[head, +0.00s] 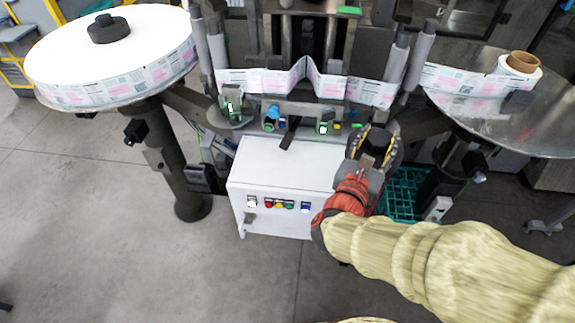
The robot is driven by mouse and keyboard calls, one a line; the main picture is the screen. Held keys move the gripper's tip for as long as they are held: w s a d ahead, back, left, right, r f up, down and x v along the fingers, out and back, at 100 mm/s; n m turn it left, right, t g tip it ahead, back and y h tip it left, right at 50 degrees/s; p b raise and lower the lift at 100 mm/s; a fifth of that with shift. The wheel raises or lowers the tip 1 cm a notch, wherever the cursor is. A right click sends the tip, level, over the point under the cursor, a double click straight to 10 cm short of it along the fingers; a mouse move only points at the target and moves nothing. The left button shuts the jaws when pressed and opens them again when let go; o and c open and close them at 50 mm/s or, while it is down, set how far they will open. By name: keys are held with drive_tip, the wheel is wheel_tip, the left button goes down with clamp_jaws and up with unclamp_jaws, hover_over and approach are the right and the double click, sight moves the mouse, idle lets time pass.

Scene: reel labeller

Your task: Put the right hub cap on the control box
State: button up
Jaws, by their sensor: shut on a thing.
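The white control box (285,170) stands in the middle of the view, with a row of coloured buttons on its front. My gripper (377,142) is shut on a dark round piece, which looks like the right hub cap (380,138). In the picture they lie over the right end of the box; their height above it is hard to tell. My arm and gripper hide the box's right part. The right reel's brown core (523,62) shows bare, with no cap on it.
The left reel (150,50) carries a full white label roll with a black hub cap (109,29). The label web (330,86) and its guides run behind the box. A green crate (402,195) lies to its right. The box's top left looks clear.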

drive_tip(key=shift+w+a+f+b, duration=1.15)
drive_tip(key=shift+a+f, duration=0.8)
drive_tip(key=shift+f, duration=0.2)
drive_tip(key=shift+w+a+f+b, duration=1.15)
drive_tip(key=shift+a+f, duration=0.85)
drive_tip(key=shift+f, duration=0.2)
drive_tip(key=shift+w+a+f+b, duration=1.05)
drive_tip(key=shift+a+f+b, duration=0.15)
drive_tip(key=shift+a+f, duration=0.85)
drive_tip(key=shift+d+f, duration=0.1)
drive_tip(key=shift+d, duration=0.05)
drive_tip(key=shift+f, duration=0.15)
drive_tip(key=o, duration=1.4)
drive_tip(key=shift+c, duration=0.2)
drive_tip(key=shift+o, duration=0.3)
